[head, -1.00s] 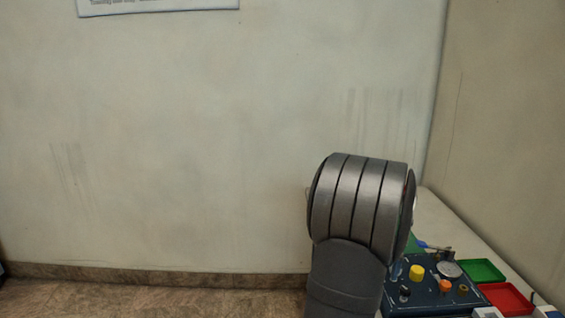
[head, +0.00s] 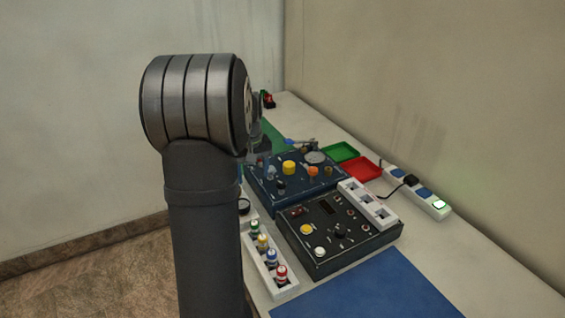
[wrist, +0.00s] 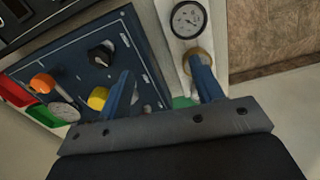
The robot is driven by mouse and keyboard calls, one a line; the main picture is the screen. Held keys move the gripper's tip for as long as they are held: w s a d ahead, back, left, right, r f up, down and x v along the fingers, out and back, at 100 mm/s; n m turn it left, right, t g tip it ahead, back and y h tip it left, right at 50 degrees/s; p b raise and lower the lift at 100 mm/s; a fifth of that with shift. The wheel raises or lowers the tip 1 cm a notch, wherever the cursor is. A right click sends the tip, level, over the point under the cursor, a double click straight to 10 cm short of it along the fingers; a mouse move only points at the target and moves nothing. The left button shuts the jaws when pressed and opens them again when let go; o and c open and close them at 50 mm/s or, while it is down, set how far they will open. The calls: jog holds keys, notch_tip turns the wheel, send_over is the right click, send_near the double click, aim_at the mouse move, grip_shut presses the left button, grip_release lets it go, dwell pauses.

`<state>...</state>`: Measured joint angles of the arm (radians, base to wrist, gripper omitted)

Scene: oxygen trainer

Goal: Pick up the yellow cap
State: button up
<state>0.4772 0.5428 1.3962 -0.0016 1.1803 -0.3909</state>
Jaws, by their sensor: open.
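A yellow cap (head: 289,167) sits on the blue panel (head: 262,193) in the head view. In the wrist view the yellow cap (wrist: 98,97) is left of my gripper's left finger, close beside it in the picture. My gripper (wrist: 160,66) is open, with two blue fingers set apart and nothing held between them. The blue panel (wrist: 70,60) fills the left of the wrist view, with an orange knob (wrist: 41,84) and a black knob (wrist: 101,55). In the head view my arm hides most of the gripper.
A black panel (head: 318,262) and a white rack of bottles (head: 259,275) stand in front. Green (head: 341,151) and red (head: 362,168) trays and a power strip (head: 425,200) lie right. A gauge (wrist: 188,19) is near the right finger. A blue mat (head: 370,290) is clear.

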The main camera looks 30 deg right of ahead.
jog(key=w+d+r+m, duration=0.4)
jog(key=d+r+m, duration=0.1)
jog(key=d, duration=0.3)
notch_tip(320, 180, up, 6)
jog(key=m, duration=0.6)
send_over(287, 165)
jog(key=f, duration=1.2)
jog(key=shift+s+d, duration=0.15)
jog(key=shift+d, duration=0.15)
jog(key=shift+a+f, duration=0.15)
jog(key=shift+f, duration=1.25)
jog(key=shift+a+f, duration=0.1)
jog(key=shift+f, duration=1.25)
jog(key=c, duration=1)
jog(key=shift+r, duration=0.1)
